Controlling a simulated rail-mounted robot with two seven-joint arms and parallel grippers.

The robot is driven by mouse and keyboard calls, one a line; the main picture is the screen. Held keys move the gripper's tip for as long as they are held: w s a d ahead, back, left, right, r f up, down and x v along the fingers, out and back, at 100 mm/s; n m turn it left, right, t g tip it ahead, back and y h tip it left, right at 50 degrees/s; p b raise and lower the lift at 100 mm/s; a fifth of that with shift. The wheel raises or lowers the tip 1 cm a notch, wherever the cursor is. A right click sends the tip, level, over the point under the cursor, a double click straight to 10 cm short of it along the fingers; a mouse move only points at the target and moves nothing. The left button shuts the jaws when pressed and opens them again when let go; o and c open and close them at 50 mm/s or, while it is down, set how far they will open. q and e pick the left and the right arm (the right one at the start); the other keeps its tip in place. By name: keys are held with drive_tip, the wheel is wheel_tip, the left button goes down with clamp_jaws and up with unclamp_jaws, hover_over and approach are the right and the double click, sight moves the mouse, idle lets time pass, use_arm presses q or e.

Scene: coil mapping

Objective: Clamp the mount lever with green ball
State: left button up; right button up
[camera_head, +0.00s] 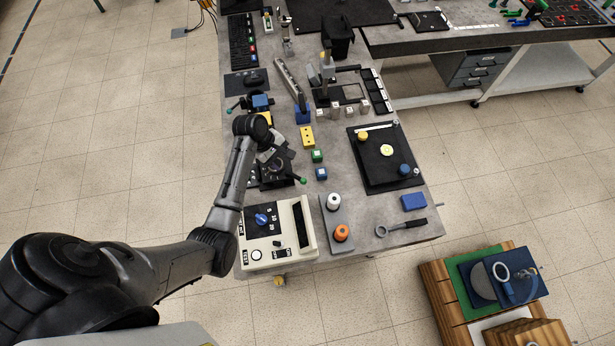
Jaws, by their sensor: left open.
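The mount (277,183) is a dark fixture on the grey workbench, just behind the white control box. Its lever carries a small green ball (303,181) at the end, sticking out to the right. My left arm reaches in from the left, and my left gripper (277,158) is above the mount, up and left of the green ball. The gripper is open and apart from the ball. The gripper and wrist hide part of the mount. My right gripper is not in view.
The white control box (304,252) with a blue knob stands in front of the mount. A grey strip (337,211) holds white and orange spools. A black mat (371,171) lies further right.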

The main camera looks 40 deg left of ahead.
sight(299, 179)
use_arm(q)
drive_tip(key=shift+n, duration=0.9)
drive_tip(key=b+x, duration=0.1)
drive_tip(key=x, duration=1.2)
drive_tip(key=shift+d+f, duration=0.1)
drive_tip(key=shift+f, duration=0.25)
clamp_jaws()
